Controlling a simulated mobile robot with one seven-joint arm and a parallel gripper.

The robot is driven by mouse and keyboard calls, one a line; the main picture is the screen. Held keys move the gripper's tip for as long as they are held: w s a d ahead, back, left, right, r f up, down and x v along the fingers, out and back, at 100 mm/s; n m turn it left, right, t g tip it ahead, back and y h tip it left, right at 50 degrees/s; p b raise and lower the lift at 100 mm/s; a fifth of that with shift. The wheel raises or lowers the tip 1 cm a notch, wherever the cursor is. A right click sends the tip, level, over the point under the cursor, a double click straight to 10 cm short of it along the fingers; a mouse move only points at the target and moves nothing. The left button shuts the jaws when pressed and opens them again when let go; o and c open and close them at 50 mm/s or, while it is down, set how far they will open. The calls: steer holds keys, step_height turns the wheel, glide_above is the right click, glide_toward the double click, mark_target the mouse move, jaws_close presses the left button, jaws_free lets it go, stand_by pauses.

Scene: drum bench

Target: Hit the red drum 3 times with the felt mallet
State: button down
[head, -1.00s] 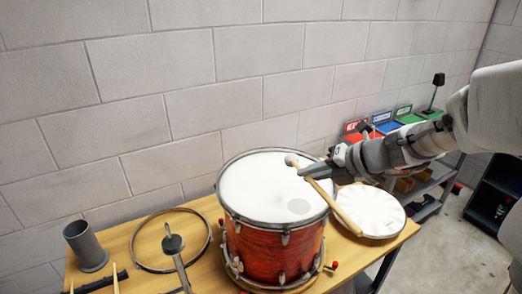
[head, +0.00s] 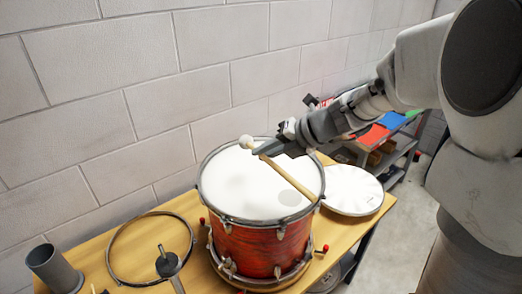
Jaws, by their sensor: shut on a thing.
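The red drum (head: 262,245) stands upright on the wooden bench, its white head (head: 235,190) facing up inside a metal rim. The felt mallet has a pale round head (head: 246,142) and a wooden handle (head: 290,178). My gripper (head: 262,152) is shut on the mallet's handle close to the felt head. The handle slants down to the right across the view of the drum head. The felt head appears over the drum's far edge; whether the mallet touches the drum is hard to tell.
A round white drum head (head: 352,190) lies right of the drum. A metal hoop (head: 112,257), a stand-like tool (head: 168,262) and a grey cup (head: 52,268) are on the bench (head: 205,284) at left. Behind my arm is a shelf with coloured trays (head: 374,134). A block wall borders the bench.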

steer(key=shift+f+b, duration=3.4)
steer(key=shift+b, duration=0.2)
step_height(320, 180, down, 5)
steer(key=b, duration=0.2)
steer(key=shift+r+b, duration=0.15)
steer(key=shift+b, duration=0.2)
steer(key=shift+r+p, duration=0.45)
steer(key=shift+r, duration=0.05)
step_height(320, 180, up, 6)
steer(key=p, duration=0.7)
steer(key=shift+f, duration=0.1)
